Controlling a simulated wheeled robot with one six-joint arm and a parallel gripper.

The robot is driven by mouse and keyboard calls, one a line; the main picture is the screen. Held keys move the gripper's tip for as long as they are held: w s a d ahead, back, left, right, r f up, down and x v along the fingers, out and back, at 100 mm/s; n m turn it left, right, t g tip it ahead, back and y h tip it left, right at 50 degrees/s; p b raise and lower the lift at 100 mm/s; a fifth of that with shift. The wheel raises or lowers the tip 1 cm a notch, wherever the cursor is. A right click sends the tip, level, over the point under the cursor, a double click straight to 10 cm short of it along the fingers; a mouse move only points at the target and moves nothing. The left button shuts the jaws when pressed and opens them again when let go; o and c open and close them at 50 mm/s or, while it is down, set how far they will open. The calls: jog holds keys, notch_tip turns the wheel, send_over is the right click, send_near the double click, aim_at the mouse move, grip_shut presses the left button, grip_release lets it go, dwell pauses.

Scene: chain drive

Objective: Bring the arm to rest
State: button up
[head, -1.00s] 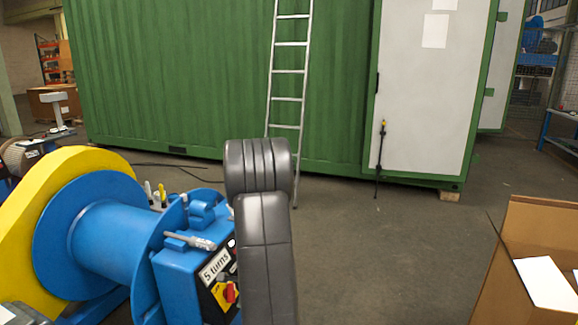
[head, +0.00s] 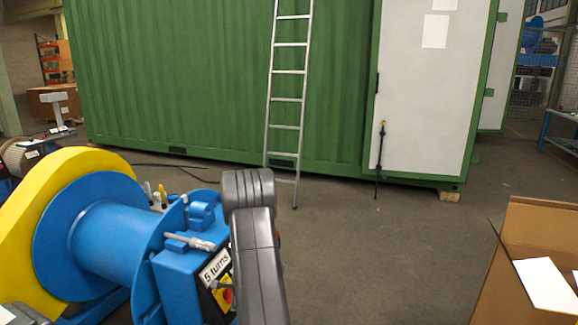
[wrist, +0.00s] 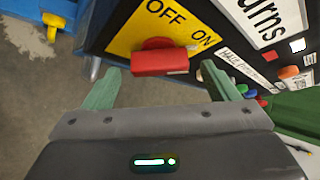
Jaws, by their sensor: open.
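My gripper (wrist: 161,82) shows in the wrist view with its two green fingers apart and nothing between them. The red switch handle (wrist: 160,58) is just beyond the fingertips, on a yellow plate (wrist: 128,40) marked OFF and ON. I cannot tell whether a finger touches the handle. In the head view my dark arm rises at the right of the blue machine (head: 182,270) and covers part of its front panel. The yellow plate (head: 221,299) shows beside the arm, partly hidden.
A blue drum (head: 105,245) with a yellow guard (head: 30,200) stands at left. An open cardboard box (head: 525,225) is at lower right. A ladder (head: 287,100) leans on the green container (head: 180,80). The floor between machine and box is clear.

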jog(key=shift+w+a+f+b, duration=0.15)
jog(key=shift+w+f+b, duration=0.05)
jog(key=shift+f+b, duration=0.35)
jog(key=shift+s+r+b, duration=0.1)
jog(key=shift+s+b, duration=0.05)
jog(key=shift+b, duration=0.85)
jog(key=n+t+b, duration=0.1)
jog(key=b, duration=0.4)
jog(key=n+t+b, duration=0.1)
jog(key=b, duration=0.4)
jog(key=n+y+b, duration=0.1)
jog(key=n+b, duration=0.1)
jog(key=b, duration=0.3)
jog(key=shift+s+f+t, duration=0.15)
jog(key=shift+f+t, duration=0.1)
jog(key=shift+t, duration=0.15)
jog(key=b, duration=0.2)
jog(key=n+t+b, duration=0.1)
jog(key=b, duration=0.1)
jog(key=shift+d+f+n, duration=0.1)
jog(key=shift+d+n, duration=0.1)
jog(key=shift+n, duration=0.1)
jog(key=shift+s+n+t+y+b, duration=0.1)
jog(key=shift+n+t+y+b, duration=0.5)
jog(key=shift+n+y+b, duration=0.95)
jog(key=shift+r+h+b, duration=0.2)
jog(key=shift+h+b, duration=0.25)
jog(key=shift+b, duration=0.2)
